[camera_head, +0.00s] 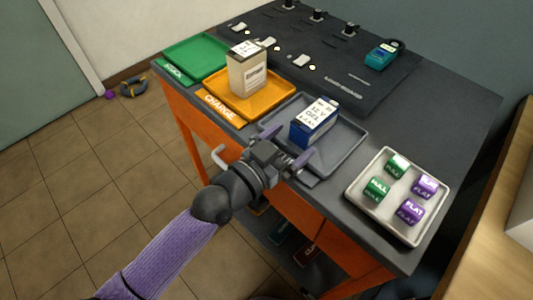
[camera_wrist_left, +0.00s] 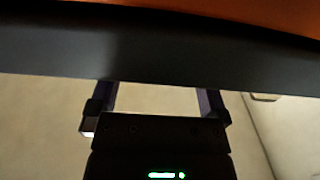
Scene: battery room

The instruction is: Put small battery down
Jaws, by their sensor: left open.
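A blue battery (camera_head: 312,126) with a white label and top stands upright on the grey tray (camera_head: 350,148) in the head view. A larger cream battery (camera_head: 247,73) stands on the orange CHARGE tray (camera_head: 283,93). My left gripper (camera_head: 287,146) is open at the near edge of the grey tray, just in front of the blue battery. In the left wrist view its fingers (camera_wrist_left: 158,99) are spread with nothing between them. That view shows the dark table edge and floor, no battery. My right gripper is not in view.
A green tray (camera_head: 198,57) lies empty at the back left. A white tray (camera_head: 385,222) at the right holds several green and purple cells. A black board (camera_head: 345,75) with a teal device (camera_head: 383,54) lies behind. The table's front edge (camera_head: 325,206) is near my wrist.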

